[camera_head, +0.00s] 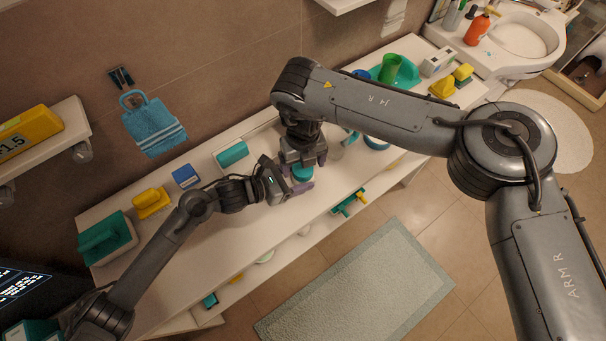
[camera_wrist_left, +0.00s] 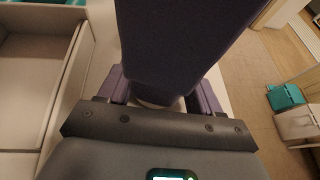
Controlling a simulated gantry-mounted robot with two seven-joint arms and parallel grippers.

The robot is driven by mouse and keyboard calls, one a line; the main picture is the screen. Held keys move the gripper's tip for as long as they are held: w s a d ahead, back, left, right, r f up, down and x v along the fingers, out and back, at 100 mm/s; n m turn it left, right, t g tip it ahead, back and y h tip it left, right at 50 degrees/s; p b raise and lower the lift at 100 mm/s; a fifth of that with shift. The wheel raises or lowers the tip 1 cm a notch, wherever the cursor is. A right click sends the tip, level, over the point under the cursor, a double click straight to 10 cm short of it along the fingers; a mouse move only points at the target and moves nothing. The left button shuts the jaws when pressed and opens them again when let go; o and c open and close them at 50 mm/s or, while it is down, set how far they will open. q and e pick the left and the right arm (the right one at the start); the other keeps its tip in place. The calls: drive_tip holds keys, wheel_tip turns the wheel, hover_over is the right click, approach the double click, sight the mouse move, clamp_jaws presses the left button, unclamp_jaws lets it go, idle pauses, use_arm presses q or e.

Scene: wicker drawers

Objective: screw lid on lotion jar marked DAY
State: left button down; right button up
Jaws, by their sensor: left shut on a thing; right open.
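A teal round lid (camera_head: 302,173) shows between my two grippers in the head view. My left gripper (camera_head: 297,187) reaches in from the left, low over the white counter, and is shut on a mostly hidden jar. In the left wrist view, a pale sliver of the jar (camera_wrist_left: 150,104) shows between the purple fingers. My right gripper (camera_head: 304,161) points down from above, open, with its fingers either side of the lid. A large dark purple finger (camera_wrist_left: 180,45) blocks much of the left wrist view. No DAY marking is readable, and I cannot tell whether the lid touches the jar.
A teal tray (camera_head: 407,76) with a green cup (camera_head: 390,68) stands at the right. An open compartment (camera_wrist_left: 30,90) shows in the wrist view.

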drive_tip(key=shift+r, duration=1.55)
drive_tip(key=shift+c, duration=0.4)
drive_tip(key=shift+r+n, duration=1.7)
drive_tip(key=shift+r, duration=0.05)
drive_tip(key=shift+f, duration=0.1)
drive_tip(key=shift+f, duration=3.95)
drive_tip(key=shift+c, duration=0.5)
